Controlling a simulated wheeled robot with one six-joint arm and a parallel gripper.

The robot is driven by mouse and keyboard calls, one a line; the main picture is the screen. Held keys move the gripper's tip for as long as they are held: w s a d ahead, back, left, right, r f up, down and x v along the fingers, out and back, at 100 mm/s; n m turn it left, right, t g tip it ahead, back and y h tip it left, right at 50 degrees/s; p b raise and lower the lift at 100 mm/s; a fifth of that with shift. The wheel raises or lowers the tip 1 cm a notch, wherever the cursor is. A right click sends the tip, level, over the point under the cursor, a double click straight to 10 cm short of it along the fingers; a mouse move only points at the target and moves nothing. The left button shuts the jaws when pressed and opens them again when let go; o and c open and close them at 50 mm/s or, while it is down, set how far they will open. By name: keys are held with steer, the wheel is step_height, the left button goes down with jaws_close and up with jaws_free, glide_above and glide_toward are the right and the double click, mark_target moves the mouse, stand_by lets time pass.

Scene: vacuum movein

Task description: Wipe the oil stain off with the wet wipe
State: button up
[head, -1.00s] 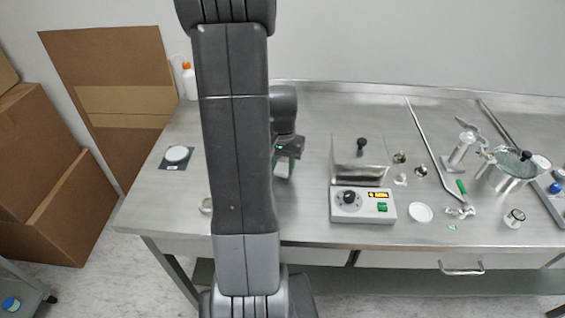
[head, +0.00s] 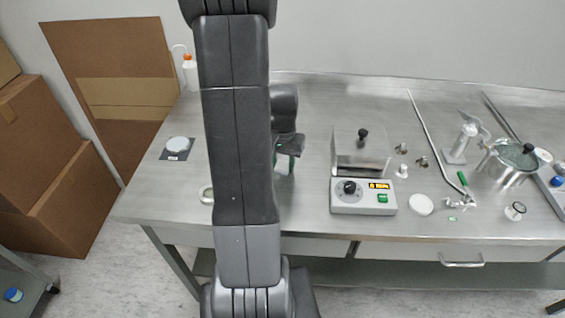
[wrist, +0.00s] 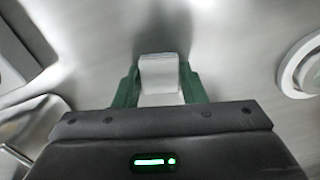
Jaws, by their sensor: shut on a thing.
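My gripper (head: 286,165) is over the steel table left of the control box, partly hidden by my arm in the head view. In the wrist view its two green fingers (wrist: 158,88) are shut on a white block-like piece (wrist: 160,72), which looks like the folded wet wipe. The piece also shows in the head view (head: 283,167), low at the table top; I cannot tell whether it touches. No oil stain is clearly visible. Dark, blurred patches on the steel beyond the fingers may be shadow or reflection.
A white-fronted control box (head: 362,197) stands right of my gripper. A pale ring (head: 206,194) and a white disc on a dark plate (head: 178,145) lie to the left. A pot (head: 512,165) and several metal parts crowd the right. Steel behind my gripper is clear.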

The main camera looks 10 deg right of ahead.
steer(key=shift+w+d+r+p, duration=0.2)
steer(key=shift+w+r+p, duration=0.3)
steer(key=shift+w, duration=0.25)
steer(key=r, duration=0.1)
steer(key=r+p, duration=0.1)
steer(key=shift+s+a+r, duration=0.1)
steer(key=shift+s+r, duration=0.25)
steer(key=shift+s, duration=0.05)
steer(key=shift+w+r+p, duration=0.2)
steer(key=shift+r+p, duration=0.45)
steer(key=shift+s+r+p, duration=0.1)
steer(key=shift+r+p, duration=1.05)
steer(key=shift+r, duration=0.45)
